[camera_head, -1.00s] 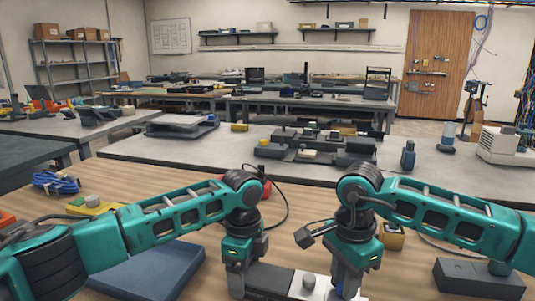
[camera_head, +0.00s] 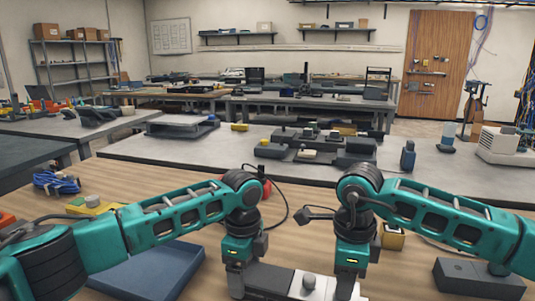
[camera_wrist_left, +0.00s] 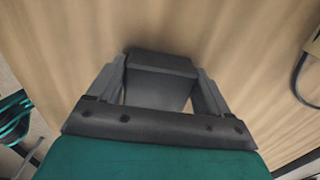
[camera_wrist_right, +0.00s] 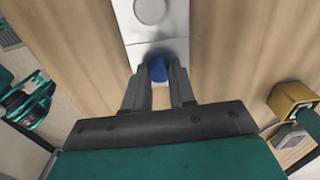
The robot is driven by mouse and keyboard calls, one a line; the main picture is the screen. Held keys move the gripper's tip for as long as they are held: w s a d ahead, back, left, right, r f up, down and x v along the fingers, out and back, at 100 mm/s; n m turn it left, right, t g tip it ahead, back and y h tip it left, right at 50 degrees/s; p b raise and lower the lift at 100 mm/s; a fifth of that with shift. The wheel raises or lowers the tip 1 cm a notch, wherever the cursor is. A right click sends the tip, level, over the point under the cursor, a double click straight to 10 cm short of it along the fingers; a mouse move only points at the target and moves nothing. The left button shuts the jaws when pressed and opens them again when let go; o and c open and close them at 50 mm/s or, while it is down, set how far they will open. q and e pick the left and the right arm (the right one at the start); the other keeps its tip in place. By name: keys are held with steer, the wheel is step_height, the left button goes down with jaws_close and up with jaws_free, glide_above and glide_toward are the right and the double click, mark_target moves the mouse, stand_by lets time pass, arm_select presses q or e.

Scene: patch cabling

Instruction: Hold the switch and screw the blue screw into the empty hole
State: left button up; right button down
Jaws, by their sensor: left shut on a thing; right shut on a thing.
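The switch is a long block with a dark end (camera_head: 270,280) and a pale section with a round white knob (camera_head: 308,283), at the bottom centre of the head view. My left gripper (camera_head: 237,288) is shut on the dark end, which shows between its fingers in the left wrist view (camera_wrist_left: 160,82). My right gripper (camera_head: 346,288) points down at the pale end. In the right wrist view it is shut on the blue screw (camera_wrist_right: 158,71), mostly hidden between the fingers. The screw's tip and the empty hole are hidden.
A blue tray (camera_head: 150,272) lies left of the switch. A dark box (camera_head: 478,280) and a yellow block (camera_head: 392,237) stand to the right. A black cable (camera_head: 285,205) loops behind the grippers. A blue cable coil (camera_head: 56,183) lies at far left.

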steer(key=shift+m, duration=0.9)
steer(key=m, duration=0.5)
steer(key=shift+f, duration=0.1)
steer(key=c, duration=1.3)
jaws_free()
steer(key=shift+o, duration=0.2)
steer(key=shift+r, duration=1.6)
